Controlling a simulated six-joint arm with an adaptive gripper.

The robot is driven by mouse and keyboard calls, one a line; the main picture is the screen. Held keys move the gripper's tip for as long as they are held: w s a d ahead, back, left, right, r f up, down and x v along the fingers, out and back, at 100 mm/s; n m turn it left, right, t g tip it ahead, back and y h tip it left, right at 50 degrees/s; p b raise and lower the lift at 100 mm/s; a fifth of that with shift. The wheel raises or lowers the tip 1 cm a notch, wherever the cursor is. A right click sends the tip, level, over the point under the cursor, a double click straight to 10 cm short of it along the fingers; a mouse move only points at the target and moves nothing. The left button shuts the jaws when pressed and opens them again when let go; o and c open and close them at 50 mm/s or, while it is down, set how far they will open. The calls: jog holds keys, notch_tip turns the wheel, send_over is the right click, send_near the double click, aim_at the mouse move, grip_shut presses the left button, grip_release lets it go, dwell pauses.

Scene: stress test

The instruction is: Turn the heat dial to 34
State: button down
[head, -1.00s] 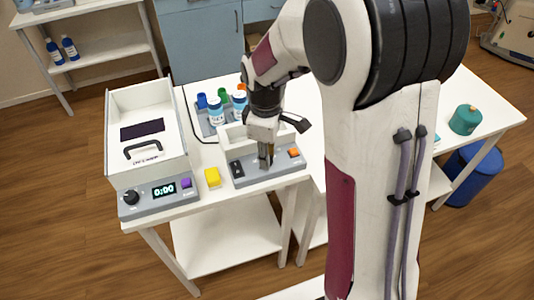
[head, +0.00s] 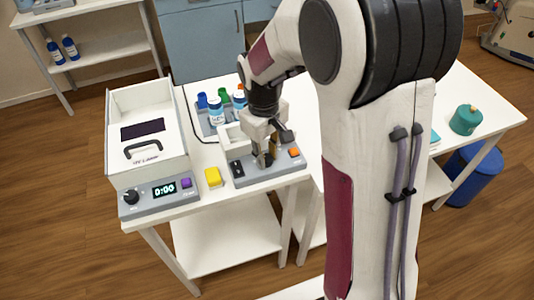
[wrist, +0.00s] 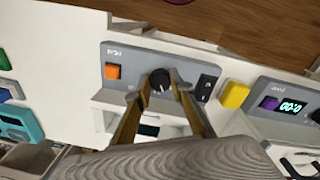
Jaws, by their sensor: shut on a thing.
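The heat dial (wrist: 160,82) is a black round knob with a pale mark, on the grey front panel (wrist: 134,55) of a small white device. In the wrist view the two fingers of my gripper (wrist: 161,84) stand on either side of the knob and are shut on it. In the head view my gripper (head: 267,157) reaches down to that panel, and the dial is partly hidden by the fingers. An orange button (wrist: 112,71) and a black switch (wrist: 206,88) flank the dial. I cannot read any dial numbers.
A yellow block (head: 213,177) lies between this device and a white box unit (head: 147,135) with a 0:00 display (head: 164,190), black knob and purple button. A tray with bottles (head: 216,110) stands behind. A teal container (head: 466,120) is on the right.

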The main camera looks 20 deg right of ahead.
jog(key=m, duration=0.5)
jog(key=shift+a+m, duration=0.1)
jog(key=shift+m, duration=0.2)
dwell(0.4)
jog(key=c, duration=1.8)
grip_release()
jog(key=shift+o, duration=0.2)
jog(key=shift+n, duration=0.4)
